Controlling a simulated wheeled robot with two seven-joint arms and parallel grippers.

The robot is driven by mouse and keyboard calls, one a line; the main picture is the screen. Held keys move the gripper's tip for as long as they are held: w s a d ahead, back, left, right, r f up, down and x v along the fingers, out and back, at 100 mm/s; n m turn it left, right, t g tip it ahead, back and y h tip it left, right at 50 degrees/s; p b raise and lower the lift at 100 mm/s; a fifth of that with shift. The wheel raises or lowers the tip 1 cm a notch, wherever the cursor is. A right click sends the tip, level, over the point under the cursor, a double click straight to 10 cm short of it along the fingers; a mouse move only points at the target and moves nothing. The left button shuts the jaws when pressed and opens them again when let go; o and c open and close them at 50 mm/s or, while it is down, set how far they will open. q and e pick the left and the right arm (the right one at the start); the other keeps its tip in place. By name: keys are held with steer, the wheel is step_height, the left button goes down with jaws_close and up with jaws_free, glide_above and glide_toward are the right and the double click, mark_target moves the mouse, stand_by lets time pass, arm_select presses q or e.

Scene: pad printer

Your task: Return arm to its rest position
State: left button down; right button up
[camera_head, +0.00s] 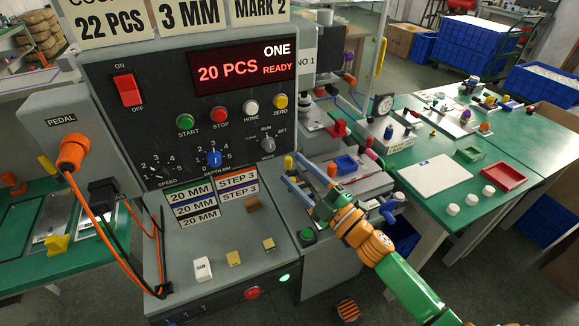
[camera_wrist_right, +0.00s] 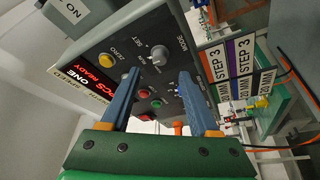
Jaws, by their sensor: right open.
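My right arm (camera_head: 405,285) comes in from the lower right in the head view. Its right gripper (camera_head: 291,167) has two blue fingers spread apart with nothing between them. The gripper is in front of the lower right of the grey control panel (camera_head: 130,90), near the mode knob (camera_head: 268,144). In the right wrist view, the open fingers (camera_wrist_right: 153,72) point at the panel, with the mode knob (camera_wrist_right: 158,55) beyond the tips and apart from them as far as I can tell. My left gripper is not in view.
The panel's display (camera_head: 243,69) reads 20 PCS, ONE, READY. A red power switch (camera_head: 128,90) and an orange-cabled pedal box (camera_head: 75,140) are at left. A green table (camera_head: 420,130) with a white sheet (camera_head: 435,175) and red tray (camera_head: 503,177) stands right. Blue crates (camera_head: 470,45) stand behind.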

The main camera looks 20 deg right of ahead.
steer(key=shift+w, duration=0.1)
steer(key=s+d+f+m+g+h, duration=0.2)
steer(key=s+f+m+g, duration=0.1)
steer(key=f, duration=0.8)
steer(key=s+d+f+m+g+h, duration=0.1)
steer(key=s+f+m+g+h, duration=0.25)
steer(key=f, duration=0.65)
steer(key=s+d+f+m+g+h, duration=0.2)
steer(key=s+f+m, duration=0.15)
steer(key=f, duration=0.75)
steer(key=s+a+f+m+g, duration=0.1)
steer(key=s+f+g, duration=0.3)
steer(key=s, duration=1)
steer(key=s+a+f+m+g, duration=0.2)
steer(key=s+a+f+g, duration=0.2)
steer(key=s+f, duration=0.7)
steer(key=s+g, duration=0.1)
steer(key=s, duration=0.3)
steer(key=shift+f, duration=0.15)
steer(key=shift+g, duration=0.25)
